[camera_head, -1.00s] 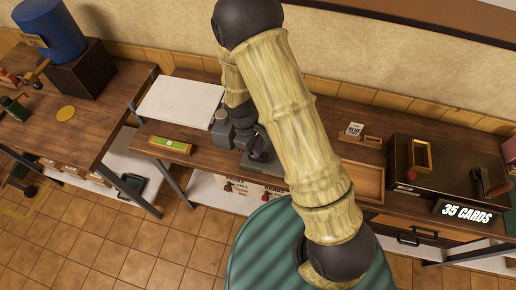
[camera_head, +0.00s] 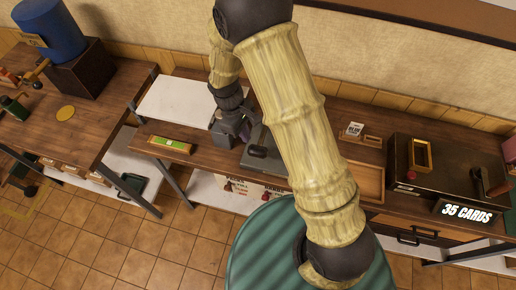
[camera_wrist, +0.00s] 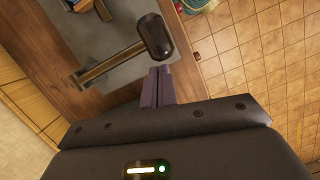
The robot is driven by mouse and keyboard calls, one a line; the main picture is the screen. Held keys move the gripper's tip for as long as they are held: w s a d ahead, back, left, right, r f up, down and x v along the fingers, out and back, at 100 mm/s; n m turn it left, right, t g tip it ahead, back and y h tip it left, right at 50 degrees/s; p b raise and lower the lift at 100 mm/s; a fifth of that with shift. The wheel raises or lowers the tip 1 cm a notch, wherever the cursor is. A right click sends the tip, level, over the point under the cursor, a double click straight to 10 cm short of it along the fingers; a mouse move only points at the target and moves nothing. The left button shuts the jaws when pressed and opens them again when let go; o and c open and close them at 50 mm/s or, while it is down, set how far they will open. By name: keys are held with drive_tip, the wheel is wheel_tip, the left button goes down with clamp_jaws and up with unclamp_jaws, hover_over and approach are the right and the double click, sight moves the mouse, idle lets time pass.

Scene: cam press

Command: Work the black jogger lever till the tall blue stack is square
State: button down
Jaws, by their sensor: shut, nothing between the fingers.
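The black jogger lever shows in the wrist view as a dark rounded knob (camera_wrist: 154,37) on a flat arm over a grey plate (camera_wrist: 125,70). In the head view its black end (camera_head: 257,152) shows just left of my arm. My gripper (camera_wrist: 158,76) is shut and empty, its purplish fingertips just below the knob in the wrist picture; I cannot tell whether they touch it. In the head view my gripper (camera_head: 238,138) is just left of the lever. A bluish piece (camera_wrist: 84,4) is cut off at the wrist view's top; I cannot tell whether it is the tall blue stack.
A white board (camera_head: 180,102) and a green-topped box (camera_head: 170,145) lie to the left. An empty wooden tray (camera_head: 362,182) and a dark machine (camera_head: 447,170) with a "35 CARDS" sign (camera_head: 467,213) stand to the right. My arm hides part of the bench.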

drive_tip(key=b+v, duration=0.2)
drive_tip(key=v, duration=1)
drive_tip(key=shift+r, duration=0.4)
idle(0.5)
drive_tip(key=s+d+m+t+y, duration=0.1)
drive_tip(key=s+d+m+t, duration=0.1)
drive_tip(key=s+d+m, duration=0.3)
drive_tip(key=s+d+m+t+y, duration=0.1)
drive_tip(key=s+d+m, duration=0.4)
drive_tip(key=d, duration=0.7)
drive_tip(key=shift+d+f+m+t, duration=0.15)
drive_tip(key=shift+d+m+t, duration=0.05)
drive_tip(key=shift+m+t, duration=0.4)
